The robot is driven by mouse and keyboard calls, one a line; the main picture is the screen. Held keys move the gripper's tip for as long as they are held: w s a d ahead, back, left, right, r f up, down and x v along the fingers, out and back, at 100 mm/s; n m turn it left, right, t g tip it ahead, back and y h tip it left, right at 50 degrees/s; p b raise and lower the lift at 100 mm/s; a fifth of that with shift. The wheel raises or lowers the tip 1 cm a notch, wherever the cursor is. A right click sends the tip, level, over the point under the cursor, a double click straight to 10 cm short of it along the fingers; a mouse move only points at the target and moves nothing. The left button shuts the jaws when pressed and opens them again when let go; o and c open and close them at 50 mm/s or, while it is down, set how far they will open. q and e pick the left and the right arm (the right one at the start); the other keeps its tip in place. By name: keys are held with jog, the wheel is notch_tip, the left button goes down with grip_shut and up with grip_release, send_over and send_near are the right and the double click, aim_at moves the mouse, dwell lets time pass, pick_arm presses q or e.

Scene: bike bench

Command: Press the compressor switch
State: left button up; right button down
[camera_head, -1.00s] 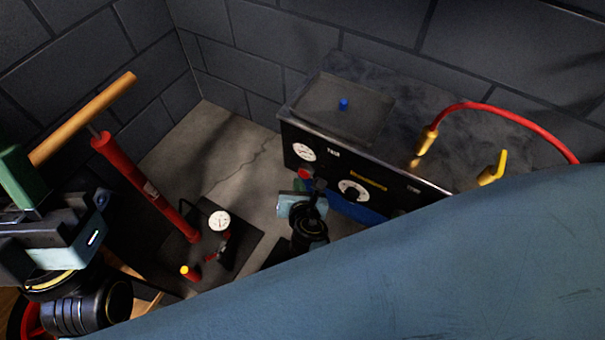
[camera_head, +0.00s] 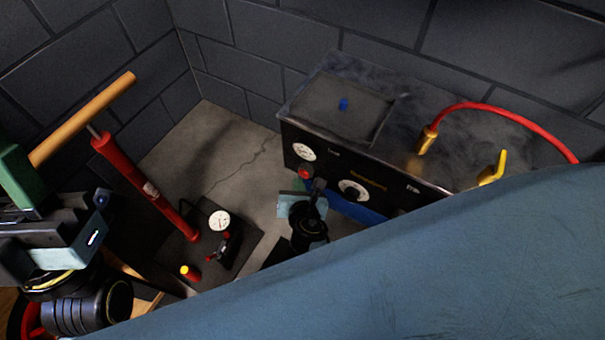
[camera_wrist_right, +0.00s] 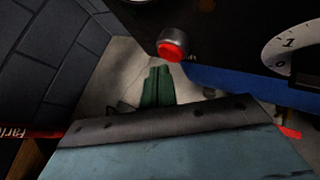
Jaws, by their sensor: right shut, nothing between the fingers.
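The compressor (camera_head: 336,161) is a dark box with a black front panel against the back wall. Its switch is a round red button (camera_head: 304,173) on that panel, below a white gauge. It also shows in the wrist view as a red button (camera_wrist_right: 172,46) in a silver ring. My right gripper (camera_head: 299,185) is close below the button, partly hidden by its own wrist. In the wrist view its green fingers (camera_wrist_right: 158,84) are together and empty, just below the button; contact cannot be seen. My left gripper (camera_head: 18,180) is at the left edge, partly cut off.
A red floor pump (camera_head: 145,188) with a wooden handle stands at left, its base holding a gauge. My blue arm covers the lower right. Grey block walls (camera_head: 245,60) close off the back.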

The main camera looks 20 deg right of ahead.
jog(key=shift+w+d, duration=0.15)
dwell(0.4)
jog(key=shift+w+d, duration=0.15)
jog(key=shift+d, duration=0.1)
jog(key=shift+p, duration=0.3)
dwell(0.4)
jog(key=shift+s+a, duration=0.3)
jog(key=shift+a, duration=0.1)
jog(key=shift+s+a+b, duration=0.2)
jog(key=shift+s+a, duration=0.75)
jog(key=shift+a, duration=0.25)
jog(key=shift+s+a+b, duration=0.15)
jog(key=shift+s+a, duration=0.75)
jog(key=shift+a, duration=0.25)
